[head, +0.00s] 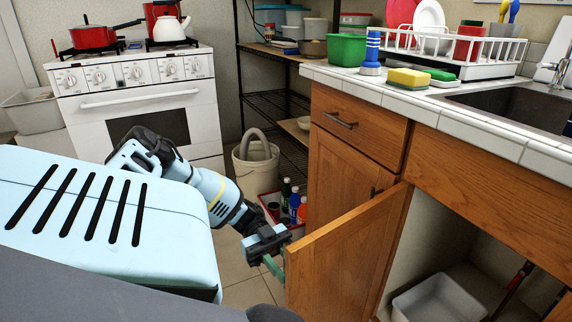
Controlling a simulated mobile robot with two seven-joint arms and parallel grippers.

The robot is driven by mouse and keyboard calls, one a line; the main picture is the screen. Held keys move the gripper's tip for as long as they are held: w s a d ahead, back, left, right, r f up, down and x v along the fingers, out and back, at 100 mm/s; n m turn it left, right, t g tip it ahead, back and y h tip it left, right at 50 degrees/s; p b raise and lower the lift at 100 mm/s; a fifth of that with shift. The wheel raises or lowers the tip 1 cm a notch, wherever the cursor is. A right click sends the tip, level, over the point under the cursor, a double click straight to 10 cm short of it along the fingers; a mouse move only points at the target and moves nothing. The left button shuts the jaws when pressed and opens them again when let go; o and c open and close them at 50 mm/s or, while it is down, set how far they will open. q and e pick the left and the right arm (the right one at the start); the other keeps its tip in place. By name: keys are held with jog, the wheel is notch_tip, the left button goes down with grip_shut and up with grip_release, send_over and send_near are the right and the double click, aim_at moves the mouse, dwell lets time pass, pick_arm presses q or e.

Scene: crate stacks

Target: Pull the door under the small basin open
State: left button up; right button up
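The wooden door (345,252) under the small basin (520,108) stands swung out from the cabinet, and the space behind it is exposed. Its free edge points towards me, on the left. My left gripper (274,268) is at this free edge, with its greenish fingers beside or against the wood. The fingertips are partly hidden, so I cannot tell whether they grip the door. The door's handle is not clearly visible. My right gripper is not in view.
A grey tub (440,300) stands inside the cabinet. A closed drawer (357,124) and cupboard are left of the door. A bucket (256,165) and a red tray of bottles (270,203) stand on the floor behind my gripper. A white stove (140,90) is at the back left.

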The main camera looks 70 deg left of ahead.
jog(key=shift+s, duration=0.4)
pick_arm(q)
jog(key=v, duration=0.7)
jog(key=shift+a+b, duration=0.3)
jog(key=shift+a, duration=0.1)
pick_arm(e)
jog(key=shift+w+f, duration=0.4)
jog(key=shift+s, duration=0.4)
pick_arm(q)
jog(key=shift+s, duration=0.1)
